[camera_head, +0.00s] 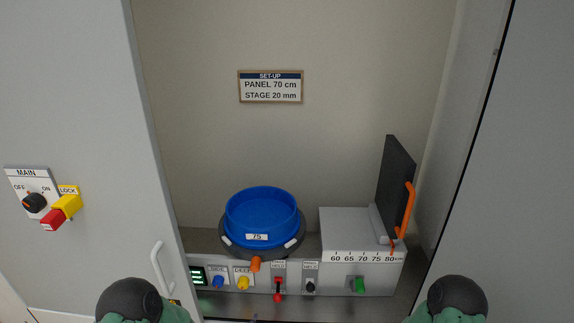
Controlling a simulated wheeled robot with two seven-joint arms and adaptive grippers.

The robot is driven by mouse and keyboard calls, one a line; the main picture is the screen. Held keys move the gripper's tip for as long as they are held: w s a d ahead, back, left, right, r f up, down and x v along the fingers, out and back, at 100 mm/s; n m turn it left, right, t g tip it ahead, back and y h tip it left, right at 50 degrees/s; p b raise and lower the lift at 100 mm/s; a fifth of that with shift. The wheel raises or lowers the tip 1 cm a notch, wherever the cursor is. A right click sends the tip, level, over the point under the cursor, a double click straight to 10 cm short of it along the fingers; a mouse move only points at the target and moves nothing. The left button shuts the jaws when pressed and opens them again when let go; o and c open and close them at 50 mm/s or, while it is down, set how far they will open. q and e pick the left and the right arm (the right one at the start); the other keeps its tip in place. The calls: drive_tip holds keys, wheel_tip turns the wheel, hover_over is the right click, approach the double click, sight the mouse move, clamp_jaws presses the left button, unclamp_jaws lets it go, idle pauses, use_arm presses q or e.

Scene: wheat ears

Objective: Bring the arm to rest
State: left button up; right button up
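Neither of my grippers is in view. Only dark rounded joints with green parts of my own arms show at the lower left and lower right edges. Between them, in a cabinet recess, a blue round tub (262,207) labelled 75 sits in a dark ring holder (226,238). To its right is a grey box (345,225) with a scale from 60 to 80 cm. A dark panel (394,185) with an orange handle (408,212) stands up at the box's right end.
A control strip below carries a blue knob (218,281), a yellow knob (243,283), a red lever (278,290), a black switch (310,286) and a green switch (358,285). A set-up sign (270,86) hangs behind. A MAIN switch (34,202) and yellow-red lock (62,211) are at left.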

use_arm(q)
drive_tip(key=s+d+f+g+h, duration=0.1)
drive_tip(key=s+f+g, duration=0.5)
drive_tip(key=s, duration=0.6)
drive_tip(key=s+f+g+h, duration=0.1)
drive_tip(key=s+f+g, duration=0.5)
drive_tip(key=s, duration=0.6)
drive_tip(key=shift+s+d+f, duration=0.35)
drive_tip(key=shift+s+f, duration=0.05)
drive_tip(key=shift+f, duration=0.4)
